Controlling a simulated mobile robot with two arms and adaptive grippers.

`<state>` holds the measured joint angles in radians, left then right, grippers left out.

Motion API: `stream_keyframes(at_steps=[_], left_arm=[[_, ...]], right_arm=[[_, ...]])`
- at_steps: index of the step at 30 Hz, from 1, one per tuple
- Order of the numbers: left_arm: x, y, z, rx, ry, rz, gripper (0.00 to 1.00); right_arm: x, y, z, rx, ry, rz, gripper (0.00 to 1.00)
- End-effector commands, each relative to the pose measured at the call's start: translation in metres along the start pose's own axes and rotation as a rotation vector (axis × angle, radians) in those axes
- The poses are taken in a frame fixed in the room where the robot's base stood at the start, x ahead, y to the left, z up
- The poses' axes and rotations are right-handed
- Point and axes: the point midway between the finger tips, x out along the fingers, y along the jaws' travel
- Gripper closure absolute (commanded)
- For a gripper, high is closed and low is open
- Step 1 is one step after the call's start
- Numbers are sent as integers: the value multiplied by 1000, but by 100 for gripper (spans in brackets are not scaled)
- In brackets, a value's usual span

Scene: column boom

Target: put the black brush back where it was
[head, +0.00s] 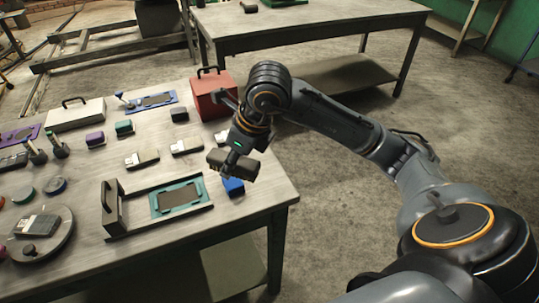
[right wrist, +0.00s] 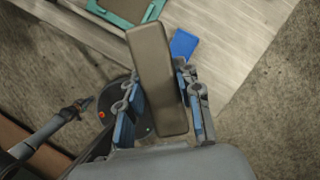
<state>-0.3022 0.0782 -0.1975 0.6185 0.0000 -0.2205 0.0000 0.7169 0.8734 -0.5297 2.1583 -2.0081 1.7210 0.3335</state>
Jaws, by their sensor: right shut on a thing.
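My right gripper (head: 235,152) is shut on the black brush (head: 222,165), a long block that looks dark grey-brown. It holds the brush above the right edge of the table, over and beside a blue block (head: 233,187). In the right wrist view the brush (right wrist: 158,60) lies lengthwise between the two blue-padded fingers, and the blue block (right wrist: 184,44) shows past it. Whether the brush touches anything below cannot be told. My left gripper is not in view.
A handled tray with a teal frame (head: 158,212) lies at the table's front right. A red box (head: 228,84) stands behind my gripper. Pale-bodied brushes (head: 142,158), a small black block (head: 180,115) and a turntable (head: 65,243) are to the left. Bare tabletop (head: 250,208) lies at the right corner.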

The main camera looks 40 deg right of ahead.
Motion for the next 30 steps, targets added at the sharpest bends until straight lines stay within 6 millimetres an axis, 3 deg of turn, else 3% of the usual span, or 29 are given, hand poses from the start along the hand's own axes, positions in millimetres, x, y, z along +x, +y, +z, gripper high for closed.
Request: stream_keyframes(at_steps=[6,12,24,30], left_arm=[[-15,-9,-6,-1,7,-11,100],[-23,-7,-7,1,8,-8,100],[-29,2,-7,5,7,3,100],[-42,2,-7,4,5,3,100]], right_arm=[[19,-56,-14,8,7,1,95],[50,-90,-29,4,5,3,95],[79,-116,-43,1,2,1,95],[103,-114,-53,0,2,2,95]])
